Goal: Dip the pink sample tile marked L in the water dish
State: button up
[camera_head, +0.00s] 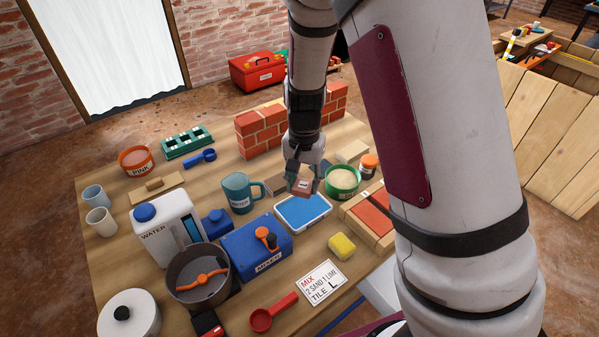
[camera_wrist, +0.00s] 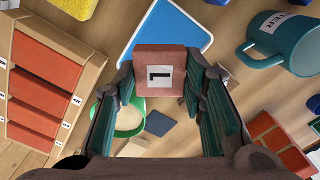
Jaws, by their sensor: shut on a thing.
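The pink sample tile marked L (camera_wrist: 160,72) is held between the fingers of my gripper (camera_wrist: 160,85) in the wrist view. Its white label with a black L faces the wrist camera. In the head view the tile (camera_head: 301,186) shows at the tip of my gripper (camera_head: 303,180), above the table near the far edge of the water dish. The water dish (camera_head: 303,211) is a shallow white-rimmed tray with a blue inside. It also shows behind the tile in the wrist view (camera_wrist: 185,30). I cannot tell the exact height of the tile over it.
A teal mug (camera_head: 238,190) stands left of the dish, and a green bowl of pale powder (camera_head: 342,181) stands right. A wooden rack (camera_head: 367,218) of red tiles, a yellow sponge (camera_head: 341,246) and the blue mixer (camera_head: 256,245) are close by. A brick wall (camera_head: 262,134) stands behind.

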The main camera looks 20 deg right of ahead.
aim_at(304, 179)
jog(key=f+m+p, duration=0.1)
jog(key=m+p, duration=0.1)
jog(key=w+f+m+p, duration=0.1)
jog(key=m+p, duration=0.1)
jog(key=m, duration=0.1)
jog(key=shift+w+d+f, duration=0.1)
jog(key=shift+w+d, duration=0.05)
jog(key=shift+w+d+f+m+p, duration=0.1)
jog(key=shift+f+m+p, duration=0.15)
jog(key=shift+f+m, duration=0.2)
jog(key=shift+w+d+f+m+p, duration=0.1)
jog(key=shift+f+m+p, duration=0.15)
jog(key=shift+m, duration=0.3)
jog(key=shift+f+b, duration=2.65)
jog(key=shift+f, duration=0.4)
jog(key=shift+s+f, duration=0.1)
jog(key=shift+f, duration=0.45)
jog(key=shift+r+p, duration=2.65)
jog(key=shift+r, duration=0.9)
